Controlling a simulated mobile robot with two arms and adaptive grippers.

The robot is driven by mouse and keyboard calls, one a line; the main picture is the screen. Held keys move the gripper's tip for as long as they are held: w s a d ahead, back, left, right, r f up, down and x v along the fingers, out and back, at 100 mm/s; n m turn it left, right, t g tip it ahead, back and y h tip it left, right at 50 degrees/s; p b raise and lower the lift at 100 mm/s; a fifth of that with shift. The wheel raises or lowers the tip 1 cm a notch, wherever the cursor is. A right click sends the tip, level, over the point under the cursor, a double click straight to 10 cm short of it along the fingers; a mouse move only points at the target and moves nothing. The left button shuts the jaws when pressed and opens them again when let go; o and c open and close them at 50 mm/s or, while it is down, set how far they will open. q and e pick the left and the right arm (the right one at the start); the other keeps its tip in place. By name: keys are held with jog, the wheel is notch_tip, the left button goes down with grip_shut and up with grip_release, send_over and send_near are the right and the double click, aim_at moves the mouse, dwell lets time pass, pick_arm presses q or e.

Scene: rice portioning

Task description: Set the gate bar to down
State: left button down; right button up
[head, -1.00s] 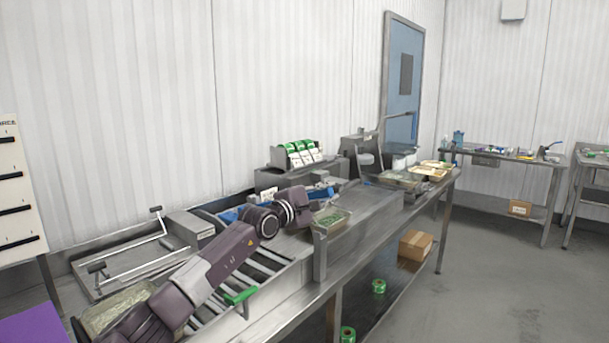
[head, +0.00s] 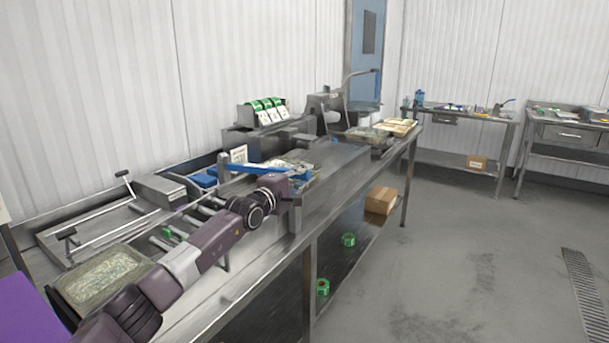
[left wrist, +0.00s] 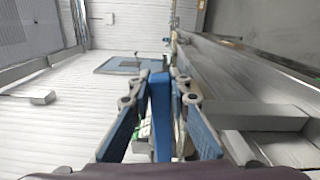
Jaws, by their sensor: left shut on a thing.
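The gate bar (head: 250,169) is a long blue bar across the conveyor. It runs nearly level in the head view, from a grey post (head: 224,170) on the far side toward the near post (head: 295,212). My left gripper (left wrist: 161,80) is shut on a blue bar (left wrist: 162,125), which shows between its blue-padded fingers in the left wrist view. In the head view my left wrist is at the near end of the bar and hides part of it. Whether the bar rests on the near post is hidden. My right gripper is not in view.
A filled tray (head: 62,283) lies at the near left end of the roller conveyor (head: 165,243). A label-roll unit (head: 262,112) stands at the back. Food trays (head: 397,128) sit at the far end. The floor to the right is clear.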

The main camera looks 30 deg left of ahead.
pick_arm(q)
jog(key=c, duration=1.8)
grip_release()
jog(key=shift+a, duration=0.1)
jog(key=shift+o, duration=0.2)
notch_tip(320, 180, up, 10)
jog(key=shift+f, duration=0.1)
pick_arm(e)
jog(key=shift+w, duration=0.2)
